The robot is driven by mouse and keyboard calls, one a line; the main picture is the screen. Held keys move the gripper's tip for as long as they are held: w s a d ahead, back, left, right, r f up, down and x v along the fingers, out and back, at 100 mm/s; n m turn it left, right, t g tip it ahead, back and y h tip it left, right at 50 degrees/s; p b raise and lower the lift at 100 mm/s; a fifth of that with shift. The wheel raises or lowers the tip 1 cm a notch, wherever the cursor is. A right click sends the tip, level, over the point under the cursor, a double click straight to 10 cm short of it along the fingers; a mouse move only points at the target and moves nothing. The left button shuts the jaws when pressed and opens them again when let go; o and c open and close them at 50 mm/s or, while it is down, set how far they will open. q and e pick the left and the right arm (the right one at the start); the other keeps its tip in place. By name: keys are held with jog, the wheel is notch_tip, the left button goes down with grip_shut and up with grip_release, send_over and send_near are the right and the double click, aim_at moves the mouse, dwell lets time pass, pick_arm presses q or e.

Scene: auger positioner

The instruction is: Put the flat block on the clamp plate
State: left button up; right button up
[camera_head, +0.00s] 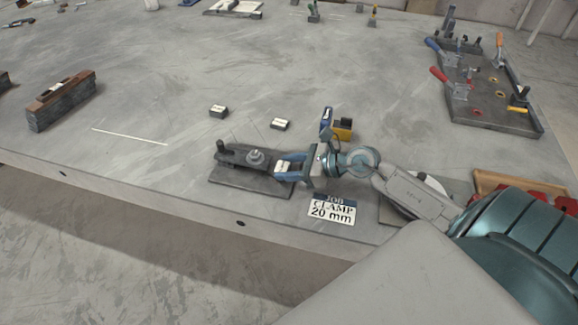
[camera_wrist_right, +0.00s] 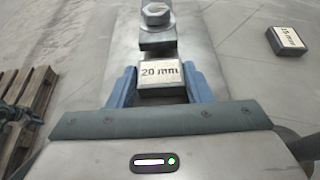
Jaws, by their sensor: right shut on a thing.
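The flat block labelled 20 mm (camera_wrist_right: 160,72) is between the blue fingers of my right gripper (camera_wrist_right: 161,88), which is shut on it. In the head view this gripper (camera_head: 284,167) reaches in from the right over the right part of the dark clamp plate (camera_head: 240,184). A dark clamp strap (camera_head: 234,154) with a bolt and nut (camera_head: 256,157) stands on the plate, just beyond the block. The strap's end (camera_wrist_right: 157,42) shows ahead of the block in the wrist view. Whether the block touches the plate is hard to tell. My left gripper is not in view.
A sign (camera_head: 333,208) reads JOB CLAMP 20 mm. Two other blocks (camera_head: 218,111) (camera_head: 279,124) lie behind the plate; one labelled 15 mm (camera_wrist_right: 287,40) shows in the wrist view. A yellow and black item (camera_head: 342,129) stands behind my gripper. A toggle-clamp fixture (camera_head: 490,117) stands back right.

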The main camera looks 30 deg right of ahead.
jog(key=o, duration=1.3)
jog(key=shift+r, duration=0.15)
